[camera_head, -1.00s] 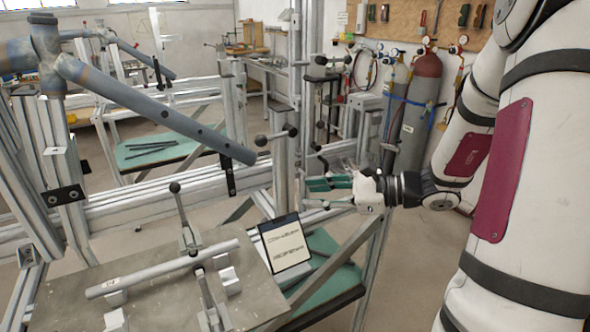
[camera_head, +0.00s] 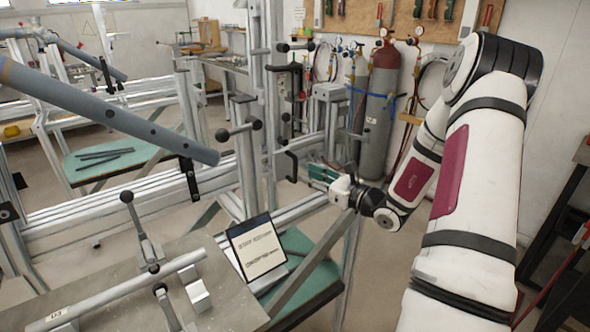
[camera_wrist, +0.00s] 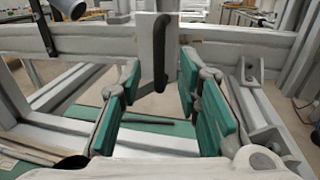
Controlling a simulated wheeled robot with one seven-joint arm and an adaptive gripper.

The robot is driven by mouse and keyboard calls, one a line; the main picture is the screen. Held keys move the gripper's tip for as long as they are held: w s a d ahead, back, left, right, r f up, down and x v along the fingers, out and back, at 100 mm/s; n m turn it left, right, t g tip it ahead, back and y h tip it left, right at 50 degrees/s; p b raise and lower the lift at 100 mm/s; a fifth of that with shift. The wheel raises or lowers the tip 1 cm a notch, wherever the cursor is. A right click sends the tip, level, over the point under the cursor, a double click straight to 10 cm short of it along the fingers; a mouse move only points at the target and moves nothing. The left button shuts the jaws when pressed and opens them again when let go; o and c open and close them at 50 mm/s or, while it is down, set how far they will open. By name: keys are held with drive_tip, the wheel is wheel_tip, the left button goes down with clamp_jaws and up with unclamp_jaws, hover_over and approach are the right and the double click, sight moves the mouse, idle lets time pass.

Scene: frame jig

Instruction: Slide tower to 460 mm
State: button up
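The tower, an upright aluminium post (camera_head: 271,100), stands at the jig's long rail. A black bow handle (camera_head: 291,166) is on its side. In the wrist view the handle (camera_wrist: 161,52) hangs upright in front of a pale post (camera_wrist: 146,45). My gripper (camera_head: 322,176) has green finger pads and is just right of the handle in the head view. In the wrist view my gripper (camera_wrist: 162,97) is open and empty, its pads wide apart. The handle lies beyond the fingertips, roughly in line with the gap. Any scale reading for the tower's position is not legible.
A tilted sign (camera_head: 258,248) stands on the grey plate (camera_head: 225,285) beside a clamped tube (camera_head: 125,288). A blue-grey tube (camera_head: 120,118) slants across the left. Ball-ended clamp levers (camera_head: 238,130) project near the tower. Gas cylinders (camera_head: 378,110) stand behind my arm.

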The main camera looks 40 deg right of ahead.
sight(295, 178)
drive_tip(key=x, duration=0.6)
drive_tip(key=shift+s, duration=0.1)
clamp_jaws()
